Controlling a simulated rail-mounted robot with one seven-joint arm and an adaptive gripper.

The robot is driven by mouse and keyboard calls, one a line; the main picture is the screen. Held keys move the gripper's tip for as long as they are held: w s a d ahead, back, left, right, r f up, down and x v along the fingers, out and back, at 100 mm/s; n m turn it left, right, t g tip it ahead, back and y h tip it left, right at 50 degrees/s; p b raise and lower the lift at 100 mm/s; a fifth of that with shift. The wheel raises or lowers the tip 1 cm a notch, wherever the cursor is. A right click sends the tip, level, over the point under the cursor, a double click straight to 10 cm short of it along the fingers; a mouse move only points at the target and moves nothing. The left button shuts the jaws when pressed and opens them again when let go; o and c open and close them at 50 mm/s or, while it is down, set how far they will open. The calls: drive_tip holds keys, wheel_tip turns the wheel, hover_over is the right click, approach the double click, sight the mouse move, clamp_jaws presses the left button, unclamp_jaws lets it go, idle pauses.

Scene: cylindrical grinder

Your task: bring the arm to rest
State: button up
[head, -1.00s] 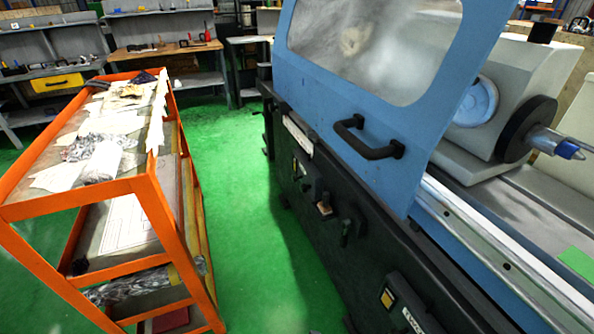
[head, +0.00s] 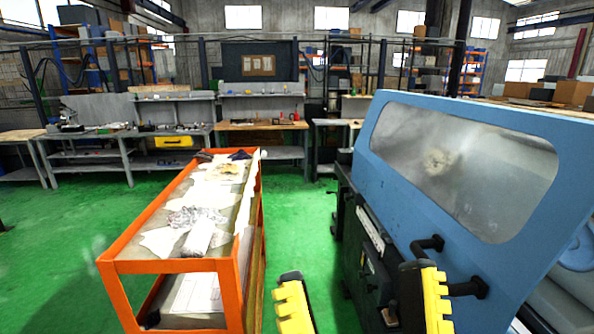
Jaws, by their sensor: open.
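My gripper (head: 364,300) shows at the bottom of the head view, with two yellow ribbed fingers spread wide apart. It is open and nothing is between the fingers. The right finger overlaps the black door handle (head: 462,289) of the grinder in the picture; I cannot tell whether they touch. The blue grinder door (head: 535,135) with its cloudy window stands at the right. The rest of my arm is out of view.
An orange cart (head: 180,266) with papers and crumpled foil on top stands to the left of my gripper. Workbenches (head: 262,126) line the back. Green floor (head: 60,235) lies open at the far left, with a narrow strip between the cart and the grinder.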

wheel_tip(320, 180, down, 6)
drive_tip(key=w+d+g+h, duration=0.2)
drive_tip(key=g+h, duration=0.2)
wheel_tip(320, 180, up, 38)
drive_tip(key=p, duration=3.8)
drive_tip(key=shift+d+m+y, duration=0.15)
drive_tip(key=shift+m+y, duration=0.15)
drive_tip(key=shift+y, duration=0.1)
drive_tip(key=shift+f, duration=0.1)
